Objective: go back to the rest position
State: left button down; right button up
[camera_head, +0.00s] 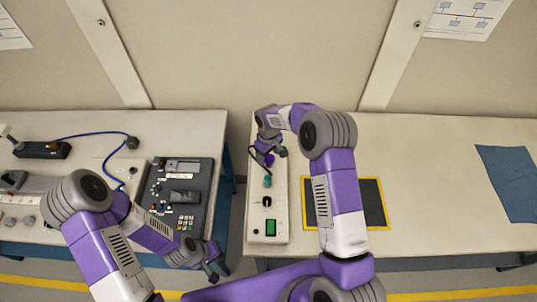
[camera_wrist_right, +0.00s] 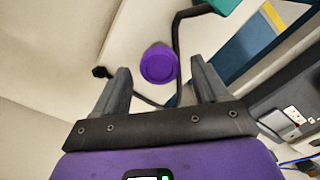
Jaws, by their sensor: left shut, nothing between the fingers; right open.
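My right gripper (camera_head: 268,153) is open above the far end of a white instrument box on the right bench. In the right wrist view, its spread fingers (camera_wrist_right: 160,72) have a round purple knob (camera_wrist_right: 158,63) in the gap between them, and neither finger visibly touches it. A black cable passes close to the knob. My left gripper (camera_head: 213,277) is shut and empty, low at the front edge of the left bench, beside the dark control panel.
The white box (camera_head: 257,215) has a teal part (camera_head: 267,181) and a green display. A black-and-yellow framed mat (camera_head: 372,203) and a blue cloth (camera_head: 508,180) lie on the right bench. The dark control panel (camera_head: 167,215) and a power strip (camera_head: 42,150) are on the left bench. A gap separates the benches.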

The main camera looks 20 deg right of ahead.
notch_tip(320, 180, up, 8)
jog(key=shift+f, duration=0.2)
